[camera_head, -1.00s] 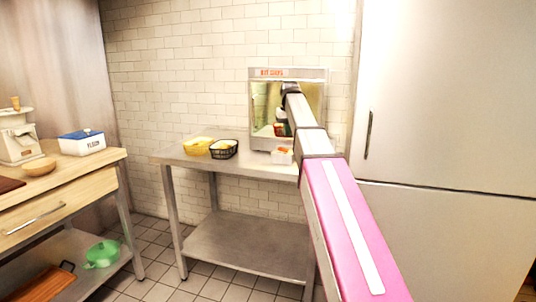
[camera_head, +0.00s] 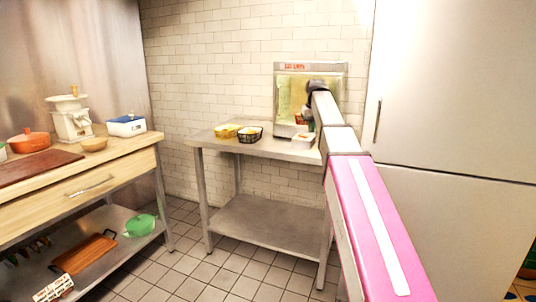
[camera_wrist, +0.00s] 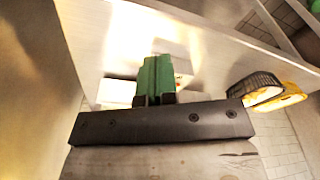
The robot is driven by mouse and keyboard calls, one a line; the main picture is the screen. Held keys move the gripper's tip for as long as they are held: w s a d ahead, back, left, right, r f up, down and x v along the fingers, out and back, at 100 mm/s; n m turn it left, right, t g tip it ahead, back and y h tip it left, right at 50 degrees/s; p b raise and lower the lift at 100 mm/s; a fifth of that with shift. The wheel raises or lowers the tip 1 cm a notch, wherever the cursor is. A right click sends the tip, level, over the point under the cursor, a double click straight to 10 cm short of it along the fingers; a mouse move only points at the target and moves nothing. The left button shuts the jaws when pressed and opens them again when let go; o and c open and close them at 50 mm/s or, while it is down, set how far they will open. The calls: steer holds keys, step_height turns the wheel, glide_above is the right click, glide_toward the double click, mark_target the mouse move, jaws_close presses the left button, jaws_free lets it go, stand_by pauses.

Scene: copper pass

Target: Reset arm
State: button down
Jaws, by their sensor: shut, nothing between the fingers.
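My arm (camera_head: 362,200) reaches forward in the head view toward the metal-framed display box on the steel table. In that view my gripper is mostly hidden by the end of my arm. In the wrist view my gripper (camera_wrist: 156,72) shows as two green fingers pressed together, with nothing between them. A white container (camera_wrist: 178,62) lies beyond the fingers on the steel table. It also shows in the head view (camera_head: 304,142), in front of the display box.
The steel table (camera_head: 272,149) holds a yellow basket (camera_head: 226,131), a black basket (camera_head: 249,135) and the display box (camera_head: 341,88). A large pale fridge (camera_head: 450,100) stands at right. A wooden counter (camera_head: 125,168) is at left. Tiled floor is open between.

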steer(key=s+f, duration=0.4)
steer(key=f, duration=0.5)
steer(key=s+f, duration=0.4)
steer(key=f, duration=0.5)
steer(key=s+f, duration=0.5)
steer(key=f, duration=0.4)
steer(key=s+f+m+g, duration=0.1)
steer(key=s+f, duration=1.7)
steer(key=shift+s+g, duration=0.3)
steer(key=shift+s, duration=0.1)
steer(key=shift+f, duration=0.1)
